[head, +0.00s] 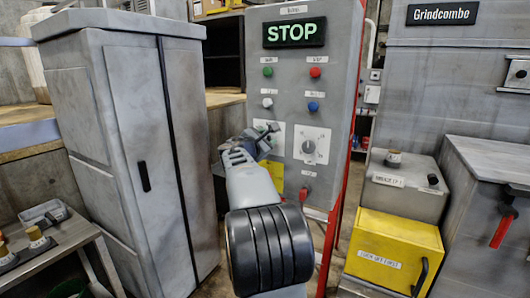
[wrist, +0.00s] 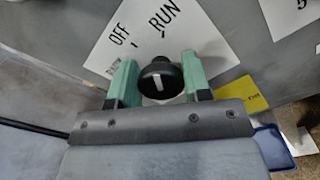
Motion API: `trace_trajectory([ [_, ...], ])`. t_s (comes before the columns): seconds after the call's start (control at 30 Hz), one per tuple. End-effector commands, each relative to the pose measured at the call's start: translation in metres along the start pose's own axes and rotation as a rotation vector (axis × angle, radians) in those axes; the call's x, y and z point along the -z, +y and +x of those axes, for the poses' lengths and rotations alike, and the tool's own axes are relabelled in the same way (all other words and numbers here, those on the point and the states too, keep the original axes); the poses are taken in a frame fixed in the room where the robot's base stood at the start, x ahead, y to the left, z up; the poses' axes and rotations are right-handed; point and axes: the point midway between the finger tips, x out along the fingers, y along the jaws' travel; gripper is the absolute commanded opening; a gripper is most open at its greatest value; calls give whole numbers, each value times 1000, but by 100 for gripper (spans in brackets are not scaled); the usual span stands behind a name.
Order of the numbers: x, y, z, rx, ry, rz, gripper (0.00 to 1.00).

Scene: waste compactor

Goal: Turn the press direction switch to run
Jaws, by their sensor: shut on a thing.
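The press direction switch is a black round knob (wrist: 160,78) with a white pointer line, in front of a white plate (wrist: 107,42) marked OFF and RUN. In the wrist view OFF is at upper left and RUN further right. The pointer line looks nearly upright in the picture; which mark it lines up with I cannot tell. My gripper (wrist: 160,80) is shut on the knob, one green finger on each side. In the head view my gripper (head: 264,136) is at the panel's left white plate and hides most of the knob.
The grey control panel (head: 340,60) has a lit STOP display (head: 294,33), several coloured buttons and a second dial (head: 308,147) just right of my gripper. A grey cabinet (head: 140,130) stands close on the left. A yellow drawer (head: 385,250) is at lower right.

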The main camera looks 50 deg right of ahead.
Motion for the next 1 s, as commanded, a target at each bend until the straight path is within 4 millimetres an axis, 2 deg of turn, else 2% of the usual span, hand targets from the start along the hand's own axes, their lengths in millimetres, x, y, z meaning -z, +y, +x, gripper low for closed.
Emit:
trace_trajectory([
  [0.03, 4, -4, 0, 0, -2, 35, 21],
  [0.4, 2, -3, 0, 2, -1, 211, 21],
  [1.0, 0, -2, 0, 2, 0, 258, 21],
])
